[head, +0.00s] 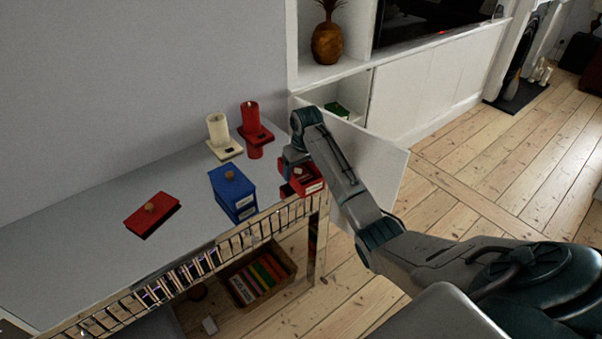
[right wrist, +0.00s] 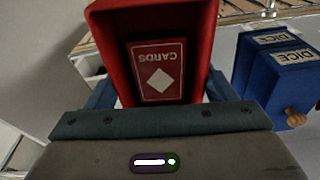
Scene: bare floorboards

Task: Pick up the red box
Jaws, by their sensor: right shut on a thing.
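The red box (head: 312,187) is open at the top, at the right end of the grey table (head: 95,235) in the head view. In the right wrist view the red box (right wrist: 207,35) fills the top middle, with a red card pack (right wrist: 158,72) marked CARDS inside. My right gripper (head: 297,177) is shut on the red box, a blue-grey finger on each side of it in the wrist view. I cannot tell whether the box touches the tabletop. A red lid (head: 140,220) with a round wooden knob lies apart on the table. My left gripper is not in view.
A blue box (head: 233,192), labelled DICE in the wrist view (right wrist: 292,82), stands left of the red box. A white cabinet (head: 430,85) with an open door is beyond. The table's left part is clear.

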